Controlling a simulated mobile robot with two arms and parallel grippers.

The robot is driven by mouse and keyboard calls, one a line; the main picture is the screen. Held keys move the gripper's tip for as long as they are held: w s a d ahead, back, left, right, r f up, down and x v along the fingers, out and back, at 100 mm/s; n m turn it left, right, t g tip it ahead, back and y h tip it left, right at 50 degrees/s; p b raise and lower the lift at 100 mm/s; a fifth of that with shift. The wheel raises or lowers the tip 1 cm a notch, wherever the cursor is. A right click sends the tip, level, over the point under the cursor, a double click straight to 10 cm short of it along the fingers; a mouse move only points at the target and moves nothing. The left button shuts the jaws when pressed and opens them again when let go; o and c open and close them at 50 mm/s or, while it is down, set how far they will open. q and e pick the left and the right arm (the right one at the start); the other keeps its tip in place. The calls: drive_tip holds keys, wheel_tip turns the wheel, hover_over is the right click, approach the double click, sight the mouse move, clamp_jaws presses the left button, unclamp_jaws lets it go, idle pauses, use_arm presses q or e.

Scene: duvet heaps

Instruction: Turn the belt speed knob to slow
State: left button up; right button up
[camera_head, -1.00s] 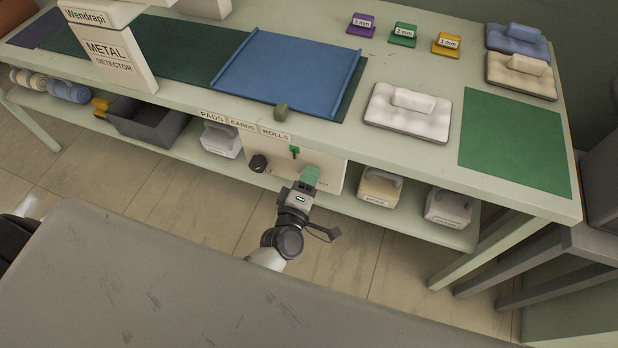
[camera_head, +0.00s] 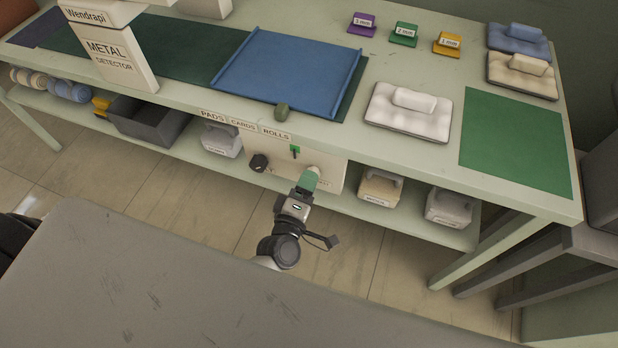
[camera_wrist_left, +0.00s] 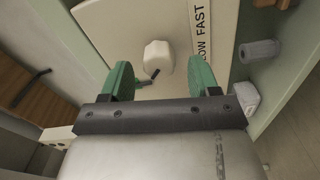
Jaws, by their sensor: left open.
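The control panel (camera_head: 335,172) hangs under the front edge of the table. Its cream knob (camera_head: 314,170) shows just past my left gripper's fingertips in the head view. In the left wrist view the cream knob (camera_wrist_left: 158,57) sits ahead of and between the two green fingers, with a small dark pointer at its lower side. A label (camera_wrist_left: 201,35) beside it reads FAST and, partly cut off, "LOW". My left gripper (camera_head: 309,179) is open and empty; its spread fingers (camera_wrist_left: 160,82) appear short of the knob. My right gripper is not in view.
A black knob (camera_head: 258,163) and a green switch (camera_head: 294,151) are on the same panel, to the left. Labelled blocks (camera_head: 380,188) stand on the lower shelf to the right. A grey surface (camera_head: 180,290) fills the foreground.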

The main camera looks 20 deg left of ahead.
use_arm(q)
drive_tip(key=s, duration=0.9)
drive_tip(key=shift+a, duration=0.15)
drive_tip(key=shift+w, duration=0.1)
drive_tip(key=s+a+f+m+g+h+p, duration=0.1)
drive_tip(key=s+f+m+g+p, duration=0.2)
drive_tip(key=f, duration=0.4)
drive_tip(key=s+a+f+m+g+p, duration=0.1)
drive_tip(key=s+f+m+g, duration=0.3)
drive_tip(key=f, duration=0.3)
drive_tip(key=s+f+m+g+h+p, duration=0.1)
drive_tip(key=s+f+m+g, duration=0.15)
drive_tip(key=f+m, duration=0.35)
drive_tip(key=s+a+f+m+g+y+p, duration=0.1)
drive_tip(key=s+a+f+m+g, duration=0.1)
drive_tip(key=s, duration=0.6)
drive_tip(key=s+a+f+m+g+y+p, duration=0.1)
drive_tip(key=s+a+f+m+g+p, duration=0.1)
drive_tip(key=s+a+f+g, duration=0.3)
drive_tip(key=s+f+m, duration=0.1)
drive_tip(key=s+f, duration=0.1)
drive_tip(key=s, duration=0.2)
drive_tip(key=shift+s+a, duration=0.15)
drive_tip(key=shift+a, duration=0.05)
drive_tip(key=shift+s+a+f+g+y, duration=0.15)
drive_tip(key=shift+s+g+y, duration=0.1)
drive_tip(key=shift+s+y, duration=0.05)
drive_tip(key=shift+c, duration=0.2)
